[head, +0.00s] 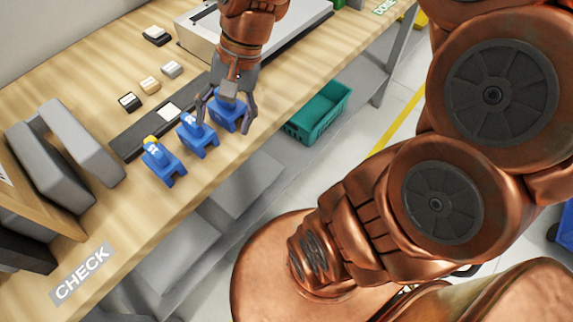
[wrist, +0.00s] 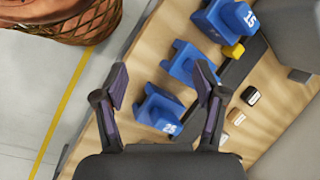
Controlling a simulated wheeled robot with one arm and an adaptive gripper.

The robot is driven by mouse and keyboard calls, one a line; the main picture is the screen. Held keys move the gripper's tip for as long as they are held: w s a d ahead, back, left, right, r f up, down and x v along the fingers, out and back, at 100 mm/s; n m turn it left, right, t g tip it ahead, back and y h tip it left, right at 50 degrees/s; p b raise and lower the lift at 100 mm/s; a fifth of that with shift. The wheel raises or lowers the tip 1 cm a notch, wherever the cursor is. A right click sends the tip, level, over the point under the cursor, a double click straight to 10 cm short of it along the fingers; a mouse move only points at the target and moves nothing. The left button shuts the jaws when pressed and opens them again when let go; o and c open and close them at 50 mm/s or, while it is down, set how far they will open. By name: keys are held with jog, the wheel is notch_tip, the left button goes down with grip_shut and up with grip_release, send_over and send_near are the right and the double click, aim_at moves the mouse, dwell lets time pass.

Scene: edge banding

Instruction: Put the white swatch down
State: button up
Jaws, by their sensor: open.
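A small white square (head: 168,110) lies flat on the dark strip (head: 140,132) on the workbench; I cannot tell whether it is the white swatch or a mark. A pale-topped swatch (head: 172,69) lies farther back on the bench. My gripper (head: 224,122) points down with its fingers spread at the last blue clamp (head: 231,117) in the row. In the wrist view my gripper (wrist: 162,78) is open, with a blue clamp (wrist: 157,104) between and beyond its fingers. I see no swatch held in it.
Two more blue clamps (head: 197,140) (head: 162,165) stand along the bench (head: 110,205) near its front edge. Tan (head: 150,86) and black (head: 130,101) swatches lie behind the strip. Grey blocks (head: 65,150) stand at left; a green bin (head: 318,112) sits below the edge.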

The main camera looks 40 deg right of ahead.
jog(key=s+d+f+n+h, duration=0.1)
jog(key=s+f+n+h, duration=0.1)
jog(key=s, duration=0.4)
jog(key=s+d+f+n+g+h, duration=0.1)
jog(key=s+d+f+n+h, duration=0.1)
jog(key=s+n, duration=0.3)
jog(key=shift+s+d+f+h, duration=0.35)
jog(key=shift+s+f, duration=0.3)
jog(key=shift+s, duration=0.6)
notch_tip(320, 180, up, 4)
jog(key=p, duration=0.4)
jog(key=shift+r, duration=0.2)
